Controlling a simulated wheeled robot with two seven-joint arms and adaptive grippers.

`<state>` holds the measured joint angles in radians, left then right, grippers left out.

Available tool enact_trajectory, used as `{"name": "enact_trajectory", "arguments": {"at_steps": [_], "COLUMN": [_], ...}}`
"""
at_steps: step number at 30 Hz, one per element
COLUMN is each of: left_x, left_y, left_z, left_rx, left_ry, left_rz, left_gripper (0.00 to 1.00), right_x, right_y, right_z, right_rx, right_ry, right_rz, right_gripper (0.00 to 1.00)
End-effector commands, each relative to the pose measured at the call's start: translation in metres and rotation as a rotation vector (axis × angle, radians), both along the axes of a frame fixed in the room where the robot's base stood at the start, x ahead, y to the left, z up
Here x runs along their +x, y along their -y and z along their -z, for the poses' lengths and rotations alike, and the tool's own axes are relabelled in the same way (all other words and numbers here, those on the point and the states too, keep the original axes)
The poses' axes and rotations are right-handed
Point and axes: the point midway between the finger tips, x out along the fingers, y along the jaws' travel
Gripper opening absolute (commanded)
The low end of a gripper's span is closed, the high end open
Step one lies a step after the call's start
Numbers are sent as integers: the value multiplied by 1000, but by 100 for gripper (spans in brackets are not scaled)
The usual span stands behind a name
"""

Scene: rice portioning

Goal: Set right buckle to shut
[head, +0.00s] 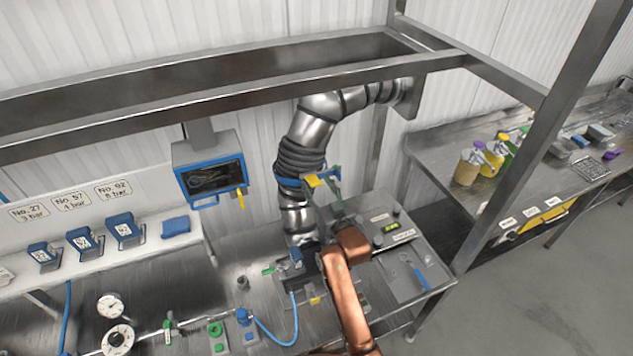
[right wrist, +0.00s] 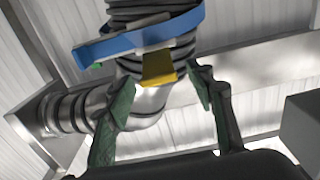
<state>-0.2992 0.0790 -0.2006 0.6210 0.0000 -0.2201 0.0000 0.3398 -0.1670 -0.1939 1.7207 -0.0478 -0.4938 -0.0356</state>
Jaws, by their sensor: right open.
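The buckle's yellow lever (head: 314,181) is on a blue strap (head: 288,181) around the ribbed grey hose (head: 299,158). In the right wrist view, the yellow lever (right wrist: 158,68) hangs below the blue strap (right wrist: 140,38) and a grey piece, facing my gripper. My right gripper (head: 322,180) is open, its green fingertips close to the buckle. In the right wrist view, the fingers (right wrist: 162,82) stand to either side of the lever with gaps, and nothing is held. Whether the lever lies flat against the strap is hard to tell. My left gripper is not in view.
A blue-framed screen (head: 212,165) hangs left of the hose. Steel frame beams (head: 230,97) cross above. Below are a steel bench (head: 240,270) with gauges and valves and a control panel (head: 380,228). Another bench with yellow containers (head: 467,168) stands at right.

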Motion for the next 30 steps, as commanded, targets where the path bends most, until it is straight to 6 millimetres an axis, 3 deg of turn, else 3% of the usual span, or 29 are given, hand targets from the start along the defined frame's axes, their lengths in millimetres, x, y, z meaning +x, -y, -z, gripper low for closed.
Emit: {"name": "enact_trajectory", "arguments": {"at_steps": [12, 30], "left_x": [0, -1], "left_y": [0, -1], "left_z": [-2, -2], "left_rx": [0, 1], "left_ry": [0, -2], "left_rz": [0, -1], "left_gripper": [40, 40], "right_x": [9, 9], "right_y": [-3, -3], "right_z": [1, 1], "right_rx": [0, 0], "right_ry": [-1, -1], "right_rz": [0, 0], "right_gripper": [49, 8]}}
